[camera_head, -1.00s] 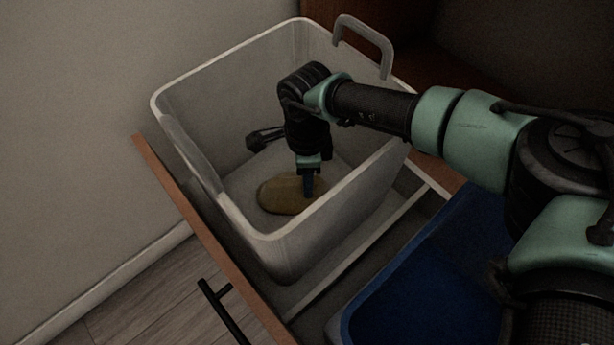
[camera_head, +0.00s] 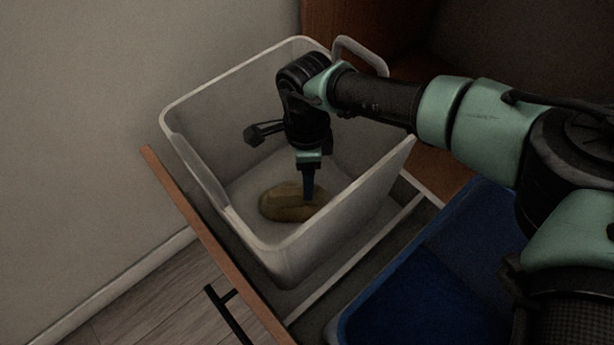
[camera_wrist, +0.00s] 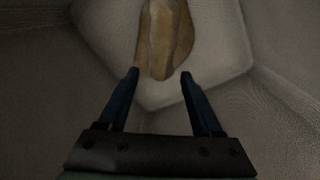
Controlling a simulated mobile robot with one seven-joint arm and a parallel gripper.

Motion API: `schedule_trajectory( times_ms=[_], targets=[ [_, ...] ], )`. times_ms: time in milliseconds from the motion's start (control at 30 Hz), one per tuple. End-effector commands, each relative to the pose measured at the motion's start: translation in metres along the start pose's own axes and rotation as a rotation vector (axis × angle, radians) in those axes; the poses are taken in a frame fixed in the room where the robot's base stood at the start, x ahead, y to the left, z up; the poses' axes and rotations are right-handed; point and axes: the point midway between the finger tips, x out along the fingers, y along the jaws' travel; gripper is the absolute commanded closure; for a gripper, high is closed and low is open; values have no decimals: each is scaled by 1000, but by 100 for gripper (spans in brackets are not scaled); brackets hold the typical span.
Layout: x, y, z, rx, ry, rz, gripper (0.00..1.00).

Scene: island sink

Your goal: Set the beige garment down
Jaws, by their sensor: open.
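The beige garment (camera_head: 283,204), a brownish-tan rounded bundle, lies on the floor of the white bin. It also shows in the wrist view (camera_wrist: 165,38), beyond the fingertips. My gripper (camera_head: 308,196) points down inside the bin, above and in front of the garment's right part. In the wrist view my gripper (camera_wrist: 159,73) has its two blue fingers spread apart, with nothing held between them. The finger hides part of the garment's right side in the head view.
The white bin (camera_head: 196,156) has tall walls close around my gripper and a handle (camera_head: 362,50) at the back. It stands in an open drawer with a wooden front (camera_head: 190,215). A blue bin (camera_head: 415,285) stands beside it at the right.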

Motion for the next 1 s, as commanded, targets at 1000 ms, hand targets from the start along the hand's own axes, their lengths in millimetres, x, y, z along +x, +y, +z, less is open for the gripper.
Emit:
schedule_trajectory(
  times_ms=[1000],
  targets=[
    [-77,0,0,0,-1,-1,34]
  ],
)
